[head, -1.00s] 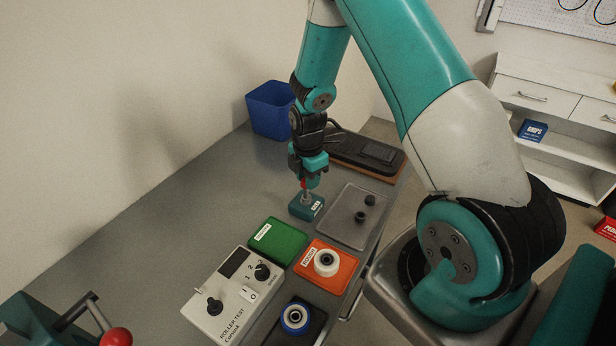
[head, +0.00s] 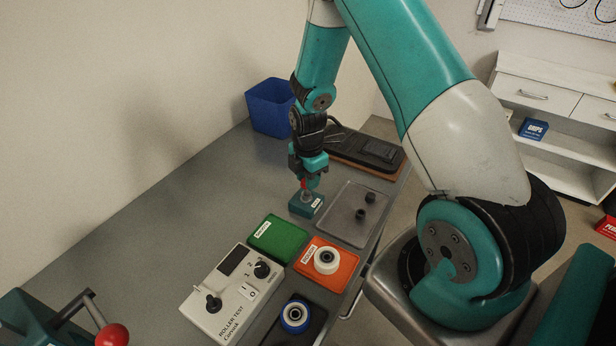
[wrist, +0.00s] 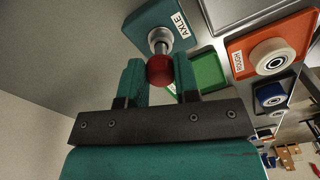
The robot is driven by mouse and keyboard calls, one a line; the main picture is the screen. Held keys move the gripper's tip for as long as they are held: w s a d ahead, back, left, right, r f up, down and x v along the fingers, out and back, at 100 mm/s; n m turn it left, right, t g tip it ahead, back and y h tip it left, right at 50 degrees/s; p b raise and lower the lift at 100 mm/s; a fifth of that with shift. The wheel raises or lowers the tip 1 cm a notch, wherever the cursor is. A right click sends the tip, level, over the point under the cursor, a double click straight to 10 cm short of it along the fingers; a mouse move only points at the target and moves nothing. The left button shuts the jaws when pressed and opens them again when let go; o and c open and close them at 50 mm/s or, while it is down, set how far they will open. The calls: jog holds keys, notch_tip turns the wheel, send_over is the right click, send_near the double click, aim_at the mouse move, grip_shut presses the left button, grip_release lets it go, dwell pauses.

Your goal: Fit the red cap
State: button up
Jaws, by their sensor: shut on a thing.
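The red cap (wrist: 160,70) is a round red piece between the two fingers of my gripper (wrist: 158,80) in the wrist view. In the head view my gripper (head: 307,184) points down over the teal block labelled AXLE (head: 306,205), with a bit of red showing between its fingers. A silvery axle (wrist: 160,42) stands up from the AXLE block (wrist: 150,22) in the wrist view. The cap is in line with the axle's end and appears to meet it; I cannot tell whether it is seated. The gripper is shut on the cap.
A clear tray (head: 350,225) with two dark pieces lies right of the block. A green mat (head: 277,239), an orange mat (head: 345,262) with a white roller (head: 326,262), a blue roller (head: 295,315) and a roller tester (head: 222,305) stand nearer. A blue bin (head: 270,108) stands behind.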

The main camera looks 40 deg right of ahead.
jog(key=o, duration=0.9)
jog(key=shift+o, duration=0.2)
notch_tip(320, 180, up, 17)
jog(key=b, duration=0.3)
jog(key=shift+r, duration=0.2)
jog(key=s+a+r+m+y+b, duration=0.1)
jog(key=s+a+r+m, duration=0.15)
jog(key=s+a, duration=0.35)
jog(key=s+a+r+m+y+b, duration=0.1)
jog(key=s+a+r+m, duration=0.15)
jog(key=a, duration=0.65)
jog(key=s+a+m+y, duration=0.2)
jog(key=s+a+m, duration=0.3)
jog(key=s, duration=0.8)
jog(key=a, duration=0.3)
jog(key=shift+s+r+m, duration=0.3)
jog(key=shift+s, duration=0.1)
